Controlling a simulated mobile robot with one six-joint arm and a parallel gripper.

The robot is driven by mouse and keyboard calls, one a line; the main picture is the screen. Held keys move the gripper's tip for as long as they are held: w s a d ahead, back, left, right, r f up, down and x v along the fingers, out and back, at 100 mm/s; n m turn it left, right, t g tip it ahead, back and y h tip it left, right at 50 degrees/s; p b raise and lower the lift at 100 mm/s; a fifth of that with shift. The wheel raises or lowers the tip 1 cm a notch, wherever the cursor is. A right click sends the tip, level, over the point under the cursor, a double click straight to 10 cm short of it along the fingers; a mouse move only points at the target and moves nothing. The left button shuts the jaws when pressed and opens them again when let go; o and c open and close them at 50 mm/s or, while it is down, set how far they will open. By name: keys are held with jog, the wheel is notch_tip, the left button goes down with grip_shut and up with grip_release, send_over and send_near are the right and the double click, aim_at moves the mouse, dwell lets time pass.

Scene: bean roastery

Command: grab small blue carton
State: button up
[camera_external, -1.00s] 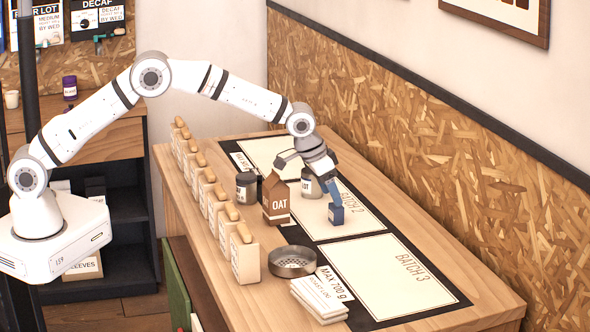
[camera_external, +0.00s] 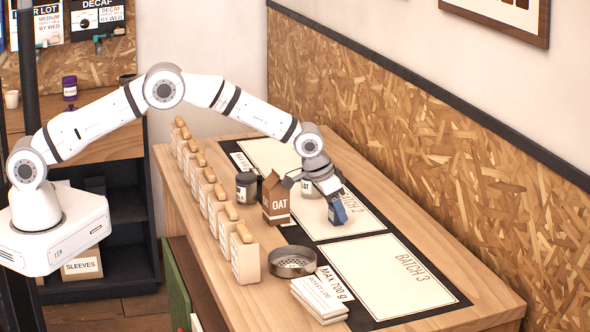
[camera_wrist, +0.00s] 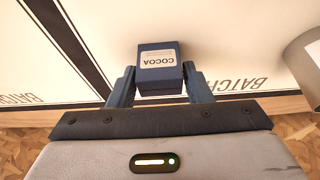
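The small blue carton (camera_external: 337,214), with a white label reading COCOA, stands upright on the Batch 2 sheet. My gripper (camera_external: 332,193) points down at it from above. In the wrist view the carton (camera_wrist: 158,72) lies between the two dark blue fingers of my gripper (camera_wrist: 160,86), one on each side. Any gap between the fingers and the carton is very narrow; I cannot tell whether they press on it. In the outside view the fingers hide part of the carton.
A brown OAT carton (camera_external: 276,200) and a pale jar (camera_external: 311,188) stand close to the left. A dark jar (camera_external: 246,187), a round metal dish (camera_external: 293,262) and a row of paper bags (camera_external: 245,260) are farther off. The Batch 3 sheet (camera_external: 390,275) is clear.

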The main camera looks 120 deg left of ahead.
jog(key=c, duration=0.6)
jog(key=shift+r, duration=0.1)
